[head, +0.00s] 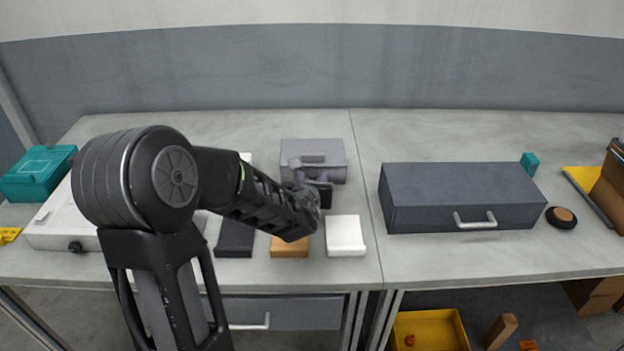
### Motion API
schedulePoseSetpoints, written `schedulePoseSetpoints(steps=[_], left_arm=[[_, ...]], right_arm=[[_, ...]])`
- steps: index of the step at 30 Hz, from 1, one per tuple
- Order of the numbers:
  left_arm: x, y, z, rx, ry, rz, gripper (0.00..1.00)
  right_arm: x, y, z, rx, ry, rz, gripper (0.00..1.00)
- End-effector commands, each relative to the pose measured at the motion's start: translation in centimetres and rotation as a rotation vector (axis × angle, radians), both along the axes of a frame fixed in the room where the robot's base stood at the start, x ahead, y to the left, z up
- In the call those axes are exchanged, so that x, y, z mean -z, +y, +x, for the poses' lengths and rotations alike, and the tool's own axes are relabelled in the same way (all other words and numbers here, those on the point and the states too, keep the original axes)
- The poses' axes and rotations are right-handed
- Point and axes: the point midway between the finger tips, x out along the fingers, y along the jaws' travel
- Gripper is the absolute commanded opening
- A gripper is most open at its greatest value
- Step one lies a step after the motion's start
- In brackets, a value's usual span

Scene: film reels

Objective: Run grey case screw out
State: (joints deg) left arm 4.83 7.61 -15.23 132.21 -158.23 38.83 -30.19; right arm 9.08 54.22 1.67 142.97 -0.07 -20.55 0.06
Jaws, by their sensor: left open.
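The grey case (325,150) stands toward the back of the left table, with a handle on its front face. My left gripper (318,184) is at the front of the case, its fingers just before the handle. The left gripper is open. I cannot tell whether it touches the case. The screw on the case is too small or hidden behind the gripper to make out. My left arm covers much of the left table. My right gripper is not in view.
A dark grey case (458,195) with a silver handle lies on the right table. A white block (345,234), a tan block (290,246) and a dark block (235,238) lie near the left table's front edge. A teal case (38,172) is far left. A yellow bin (431,330) is below.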

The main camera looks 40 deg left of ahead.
Motion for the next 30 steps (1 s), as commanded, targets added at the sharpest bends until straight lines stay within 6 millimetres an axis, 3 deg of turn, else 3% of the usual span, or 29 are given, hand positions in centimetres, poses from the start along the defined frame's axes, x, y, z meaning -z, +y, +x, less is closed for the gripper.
schedulePoseSetpoints(steps=[8, 22, 30], left_arm=[[0.02, 0.07, 0.07, 0.000, 0.000, -0.001, 0.39], [0.02, 0.05, 0.06, 0.000, 0.000, 0.000, 0.00], [0.02, 0.04, 0.06, 0.000, 0.000, 0.000, 0.00]], right_arm=[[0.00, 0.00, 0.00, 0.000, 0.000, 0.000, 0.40], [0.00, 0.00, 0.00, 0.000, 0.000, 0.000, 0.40], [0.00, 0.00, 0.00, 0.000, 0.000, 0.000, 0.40]])
